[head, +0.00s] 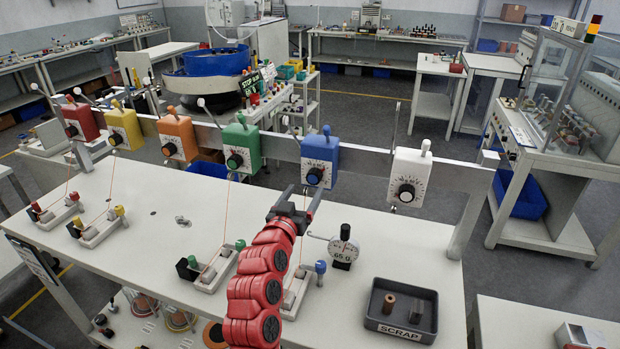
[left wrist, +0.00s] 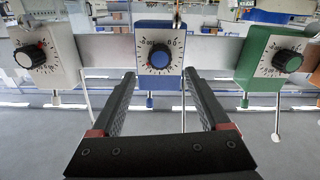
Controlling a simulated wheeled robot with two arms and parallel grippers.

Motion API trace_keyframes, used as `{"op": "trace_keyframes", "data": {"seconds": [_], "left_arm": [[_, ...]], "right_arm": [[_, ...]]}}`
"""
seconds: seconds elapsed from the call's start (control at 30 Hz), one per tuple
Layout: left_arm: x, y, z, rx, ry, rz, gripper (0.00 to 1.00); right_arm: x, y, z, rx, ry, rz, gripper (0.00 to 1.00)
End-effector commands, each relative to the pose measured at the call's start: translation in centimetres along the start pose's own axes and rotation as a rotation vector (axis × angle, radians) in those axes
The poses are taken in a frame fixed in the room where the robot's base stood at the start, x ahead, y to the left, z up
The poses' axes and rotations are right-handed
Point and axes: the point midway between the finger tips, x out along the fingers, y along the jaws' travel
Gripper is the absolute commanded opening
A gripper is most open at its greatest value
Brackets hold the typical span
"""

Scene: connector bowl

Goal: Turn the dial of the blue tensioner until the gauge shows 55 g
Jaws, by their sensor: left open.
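The blue tensioner (head: 320,158) hangs on the grey rail between the green and white ones. Its black dial (head: 314,176) sits low on a white scale plate. In the left wrist view the blue tensioner (left wrist: 178,40) appears upside down, with the dial (left wrist: 159,57) centred between the finger lines. My left gripper (head: 299,196) is open and empty, its fingers pointing at the dial from the front; I see no contact. The round gauge (head: 343,248) stands on the bench to the right of my arm. Its small readout looks like 65 G. My right gripper is not in view.
Green (head: 240,145) and white (head: 410,178) tensioners flank the blue one on the rail (head: 275,146). Orange, yellow and red ones hang farther left. A dark scrap tray (head: 401,318) lies at the bench's front right.

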Motion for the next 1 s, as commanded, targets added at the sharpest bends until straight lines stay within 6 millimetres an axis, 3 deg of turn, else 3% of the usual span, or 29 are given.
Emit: {"op": "trace_keyframes", "data": {"seconds": [0.33, 0.8, 0.83, 1.0], "left_arm": [[4.4, 0.0, -0.1, 0.0, -0.002, 0.001, 0.79], [5.3, 0.0, 0.1, -0.001, -0.001, -0.001, 0.79], [5.3, 0.0, 0.1, -0.001, -0.001, -0.001, 0.77], [5.3, 0.0, 0.1, -0.001, 0.0, -0.001, 0.47]], "right_arm": [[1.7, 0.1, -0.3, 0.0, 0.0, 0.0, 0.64], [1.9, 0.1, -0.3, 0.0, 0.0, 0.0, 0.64], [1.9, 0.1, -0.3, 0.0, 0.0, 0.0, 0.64], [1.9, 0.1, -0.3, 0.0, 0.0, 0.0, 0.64]]}}
